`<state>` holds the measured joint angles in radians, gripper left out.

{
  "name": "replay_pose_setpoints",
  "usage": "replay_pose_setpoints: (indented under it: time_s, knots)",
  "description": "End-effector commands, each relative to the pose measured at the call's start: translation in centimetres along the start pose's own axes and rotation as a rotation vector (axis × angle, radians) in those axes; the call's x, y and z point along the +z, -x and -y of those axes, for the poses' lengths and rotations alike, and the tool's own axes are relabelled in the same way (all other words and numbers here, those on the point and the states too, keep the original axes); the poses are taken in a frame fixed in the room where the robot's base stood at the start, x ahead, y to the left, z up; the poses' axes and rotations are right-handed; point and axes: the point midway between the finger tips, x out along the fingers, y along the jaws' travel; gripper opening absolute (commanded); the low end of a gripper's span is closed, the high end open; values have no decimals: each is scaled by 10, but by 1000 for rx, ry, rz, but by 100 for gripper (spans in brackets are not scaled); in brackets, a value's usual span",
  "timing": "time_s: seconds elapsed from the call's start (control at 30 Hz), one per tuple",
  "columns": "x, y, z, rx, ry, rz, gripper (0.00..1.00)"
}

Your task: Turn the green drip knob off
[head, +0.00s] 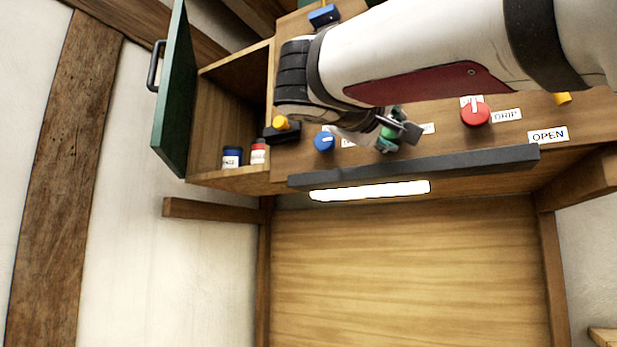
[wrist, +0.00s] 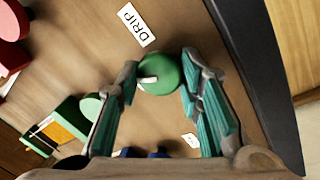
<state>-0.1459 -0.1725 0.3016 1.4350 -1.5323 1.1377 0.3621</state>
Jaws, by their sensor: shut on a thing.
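The green drip knob (wrist: 162,76) is round, with a white pointer mark on its left side in the wrist view. A white DRIP label (wrist: 136,25) is on the wooden panel just above it there. My gripper (wrist: 160,68) has its teal-padded fingers on either side of the knob and is shut on it. In the head view, my gripper (head: 397,130) is at the panel and covers most of the green knob (head: 388,132). The label beside it is partly hidden there.
A blue knob (head: 324,141) is to the left and a red knob (head: 475,112) to the right. A dark rail (head: 420,166) runs along the panel's lower edge. A green cabinet door (head: 173,95) stands open at left, with two small jars (head: 232,156) inside.

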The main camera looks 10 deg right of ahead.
Motion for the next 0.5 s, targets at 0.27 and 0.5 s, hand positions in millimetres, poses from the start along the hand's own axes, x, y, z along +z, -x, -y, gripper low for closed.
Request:
replay_pose_setpoints:
  time_s: [0.27, 0.5]
  knots:
    - [0, 0, 0, -7, 236, -37, 6]
    - [1, 1, 0, -11, 382, -61, 6]
